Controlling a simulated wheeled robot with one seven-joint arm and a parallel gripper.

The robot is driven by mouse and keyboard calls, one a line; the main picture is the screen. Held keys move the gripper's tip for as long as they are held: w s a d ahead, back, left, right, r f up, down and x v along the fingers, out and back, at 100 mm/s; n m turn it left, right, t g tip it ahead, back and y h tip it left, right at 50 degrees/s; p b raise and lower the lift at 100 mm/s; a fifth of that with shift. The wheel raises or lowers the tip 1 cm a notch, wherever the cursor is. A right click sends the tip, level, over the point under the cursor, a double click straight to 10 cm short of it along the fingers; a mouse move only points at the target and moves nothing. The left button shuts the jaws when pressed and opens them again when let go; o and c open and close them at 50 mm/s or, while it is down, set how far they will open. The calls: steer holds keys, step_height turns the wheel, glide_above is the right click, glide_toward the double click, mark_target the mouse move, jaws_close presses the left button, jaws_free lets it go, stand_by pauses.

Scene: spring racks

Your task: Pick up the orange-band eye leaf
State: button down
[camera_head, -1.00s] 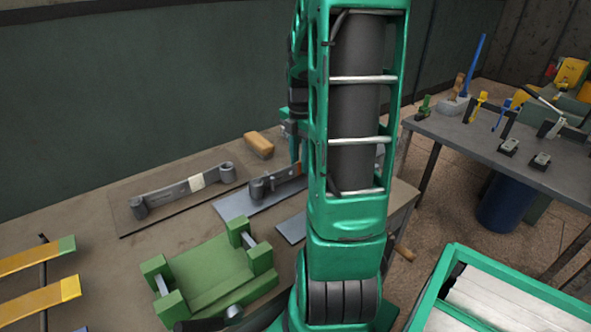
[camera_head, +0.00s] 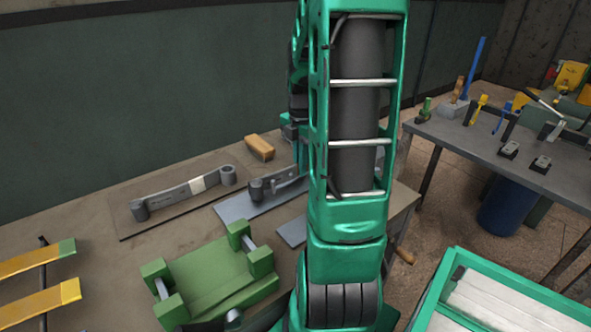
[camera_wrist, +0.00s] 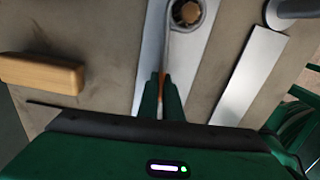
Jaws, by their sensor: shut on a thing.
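The orange-band eye leaf (camera_head: 275,186) is a grey spring strip with a rolled eye at its end, over a light grey plate (camera_head: 236,208) on the bench. In the wrist view its eye (camera_wrist: 189,12) is at the top, with a brown round core. A thin sliver of orange shows between my gripper's fingertips (camera_wrist: 161,84), which are shut on the leaf at its band. In the head view my arm hides the leaf's right part and most of my gripper. I cannot tell whether the leaf is clear of the plate.
A similar leaf with a white band (camera_head: 197,184) lies left on a brown board. A green block fixture (camera_head: 205,272) stands in front, with yellow strips (camera_head: 38,304) at far left. A wooden block (camera_head: 260,148) lies behind the leaf; another bare plate (camera_wrist: 250,75) lies beside it.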

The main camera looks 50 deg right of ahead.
step_height(320, 180, up, 18)
steer(key=shift+f, duration=0.25)
stand_by(1.6)
steer(key=shift+f, duration=0.1)
steer(key=f, duration=0.4)
steer(key=shift+s+a+f, duration=0.2)
steer(key=shift+a+f, duration=0.1)
